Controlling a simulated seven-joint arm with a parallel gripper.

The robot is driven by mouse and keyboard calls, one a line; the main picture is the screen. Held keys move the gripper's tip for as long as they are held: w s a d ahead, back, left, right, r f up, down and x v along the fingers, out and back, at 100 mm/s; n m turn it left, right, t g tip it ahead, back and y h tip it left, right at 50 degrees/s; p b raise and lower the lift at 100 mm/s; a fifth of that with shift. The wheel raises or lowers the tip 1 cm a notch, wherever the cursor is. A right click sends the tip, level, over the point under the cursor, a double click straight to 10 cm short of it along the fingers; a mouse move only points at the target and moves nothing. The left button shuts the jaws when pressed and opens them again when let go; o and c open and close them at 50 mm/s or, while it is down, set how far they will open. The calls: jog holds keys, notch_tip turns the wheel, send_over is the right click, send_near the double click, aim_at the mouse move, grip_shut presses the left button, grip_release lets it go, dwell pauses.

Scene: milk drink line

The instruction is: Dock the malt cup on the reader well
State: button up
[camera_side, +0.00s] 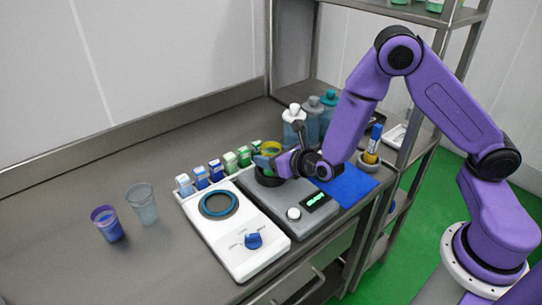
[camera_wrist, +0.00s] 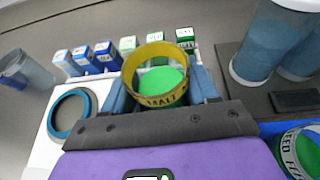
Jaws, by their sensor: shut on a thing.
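The malt cup (camera_wrist: 160,98), with a yellow rim band lettered MALT and green contents, is between my gripper's fingers (camera_wrist: 162,88) in the wrist view. In the side view the cup (camera_side: 270,147) is partly hidden by my gripper (camera_side: 273,160), which is shut on it. The cup is over the dark round well (camera_side: 267,179) of a grey device (camera_side: 290,211) with a green display; I cannot tell whether it touches. A white device (camera_side: 252,264) to the left has an empty teal ring well (camera_side: 218,204) and a blue knob. Which one is the reader is not marked.
Several small blue and green cartons (camera_side: 216,170) stand in a row behind the devices. Bottles (camera_side: 294,130) stand behind my gripper. A purple-blue cup (camera_side: 107,224) and a clear cup (camera_side: 143,204) stand at left. A blue mat (camera_side: 348,185) lies at right. The left counter is otherwise clear.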

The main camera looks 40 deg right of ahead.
jog(key=shift+f, duration=0.6)
jog(key=o, duration=0.9)
jog(key=v, duration=1.1)
dwell(0.3)
